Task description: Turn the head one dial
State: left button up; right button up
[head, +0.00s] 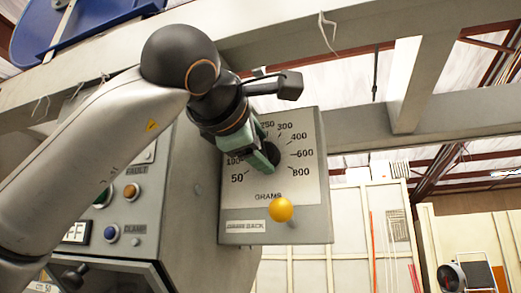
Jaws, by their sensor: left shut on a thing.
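The head one dial is on a grey box (312,190) with a scale marked GRAMS, reading from 50 up to 800. My left arm comes in from the left, and its gripper (266,157) is at the middle of the scale. Its green-grey fingers are shut on the dark dial knob (273,152). The fingers hide most of the knob and part of the scale's left side, so I cannot tell which number the dial points to. My right gripper is not in view.
A yellow ball-shaped knob (280,209) sticks out below the scale, close to my gripper. A control panel (140,220) with FAULT and CLAMP buttons is at the left. A grey beam (430,130) runs behind and above the box.

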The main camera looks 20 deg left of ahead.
pick_arm(q)
jog(key=shift+n, duration=1.6)
jog(key=o, duration=1.4)
jog(key=s+b, duration=0.1)
jog(key=s, duration=0.5)
jog(key=s+b, duration=0.2)
jog(key=s, duration=0.4)
jog(key=shift+s+a, duration=0.2)
jog(key=shift+s, duration=0.1)
